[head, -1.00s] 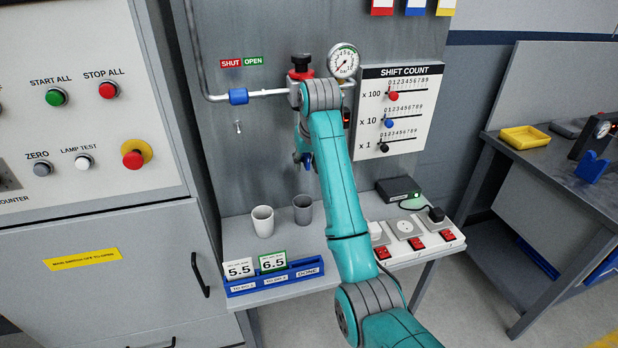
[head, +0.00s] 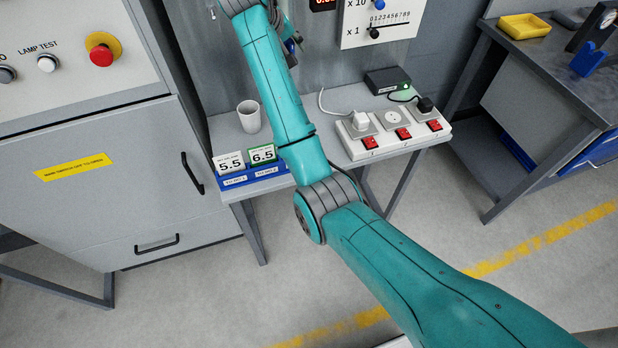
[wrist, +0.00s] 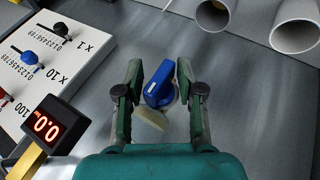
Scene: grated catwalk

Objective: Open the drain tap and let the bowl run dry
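In the wrist view a blue lever handle (wrist: 158,84) with a white mark stands out from the grey metal panel; I take it for the drain tap. My gripper (wrist: 160,72) is open, one finger on each side of the handle, with gaps visible on both sides. A pale piece (wrist: 150,118) shows just below the handle, partly hidden by my gripper body. In the head view my arm covers most of the tap area, and only a bit of blue (head: 292,42) shows beside it. I cannot make out the bowl in either view.
A shift-count board (wrist: 45,60) and a display reading 0.0 (wrist: 48,126) lie left in the wrist view. Pale round open-ended things (wrist: 297,35) are at its top right. In the head view a shelf holds a white cup (head: 249,117), cards and a power strip (head: 395,138).

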